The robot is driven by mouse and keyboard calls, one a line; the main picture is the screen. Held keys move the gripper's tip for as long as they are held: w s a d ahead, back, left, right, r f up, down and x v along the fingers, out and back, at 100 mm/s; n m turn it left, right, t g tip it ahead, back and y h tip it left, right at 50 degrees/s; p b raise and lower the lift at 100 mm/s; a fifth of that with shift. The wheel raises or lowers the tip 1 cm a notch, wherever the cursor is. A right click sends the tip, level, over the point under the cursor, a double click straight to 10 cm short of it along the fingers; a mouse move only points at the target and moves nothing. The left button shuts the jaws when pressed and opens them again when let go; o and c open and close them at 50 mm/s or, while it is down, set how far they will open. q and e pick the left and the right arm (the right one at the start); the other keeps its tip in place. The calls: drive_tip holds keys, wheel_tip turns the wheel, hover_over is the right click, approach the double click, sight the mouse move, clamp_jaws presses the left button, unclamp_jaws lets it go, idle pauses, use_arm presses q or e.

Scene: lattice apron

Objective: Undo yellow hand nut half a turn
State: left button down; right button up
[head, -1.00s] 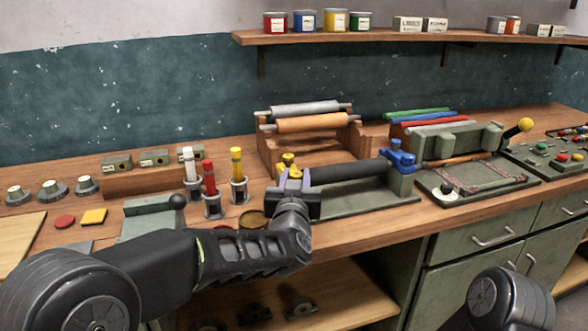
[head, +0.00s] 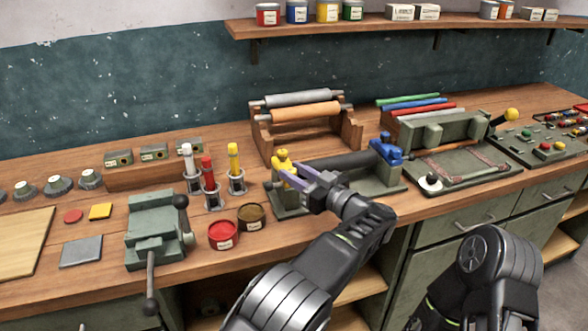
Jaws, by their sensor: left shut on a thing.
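The yellow hand nut (head: 283,157) is at the left end of a green roller stand (head: 372,203) that carries a dark roller (head: 338,162). My left gripper (head: 290,175) reaches in from the right and front, and its fingers are shut on the yellow hand nut. The fingers hide part of the nut and of the stand's left end. A blue hand nut (head: 386,150) sits at the stand's right end. My right arm shows at the lower right, but its gripper is out of view.
Holders with white, red and yellow markers (head: 234,160) stand just left of the stand. Open red (head: 223,236) and brown (head: 251,217) tins are in front of them. A green vise (head: 152,232) is further left. A rack with an orange roller (head: 306,112) stands behind.

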use_arm(q)
drive_tip(key=shift+w+r+n+g+y, duration=0.1)
drive_tip(key=shift+r+n+g+y, duration=0.1)
drive_tip(key=shift+n+g+y, duration=0.35)
drive_tip(key=c, duration=1)
unclamp_jaws()
drive_tip(key=shift+f, duration=0.1)
drive_tip(key=shift+c, duration=0.2)
drive_tip(key=shift+d, duration=0.1)
drive_tip(key=v, duration=0.7)
drive_tip(key=shift+s+d+b, duration=0.25)
drive_tip(key=shift+b, duration=0.15)
